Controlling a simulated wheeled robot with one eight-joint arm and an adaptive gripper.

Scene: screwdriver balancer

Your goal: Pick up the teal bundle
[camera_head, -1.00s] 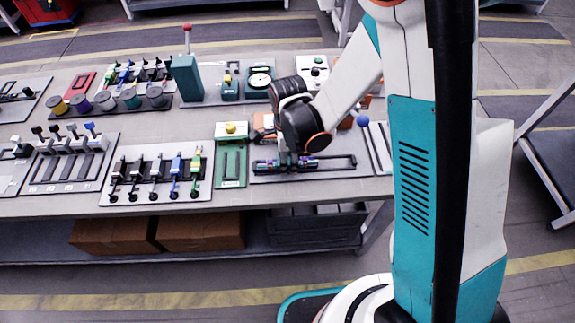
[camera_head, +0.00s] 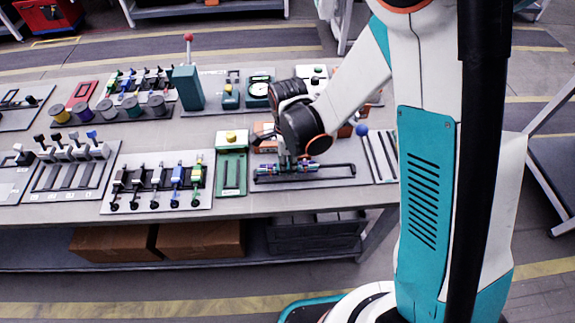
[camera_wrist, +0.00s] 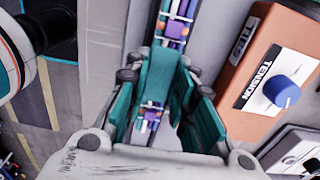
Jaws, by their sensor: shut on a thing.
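My gripper (camera_wrist: 167,95) has teal finger pads and is shut at a row of small coloured pieces on the dark rail (camera_head: 340,170) near the table's front edge. In the wrist view, teal material and a strip banded in purple, orange and white (camera_wrist: 150,113) show between the pads. The teal bundle is hard to tell from the teal pads, and the fingers hide part of it. In the head view, my wrist hides much of the grip, and the coloured pieces (camera_head: 305,167) stay low, at rail height.
An orange box with a blue knob (camera_wrist: 282,90) stands right of my gripper. A green plate with a yellow button (camera_head: 231,138) lies to the left, beside a board of several coloured levers (camera_head: 158,180). A teal upright block (camera_head: 187,88) stands farther back.

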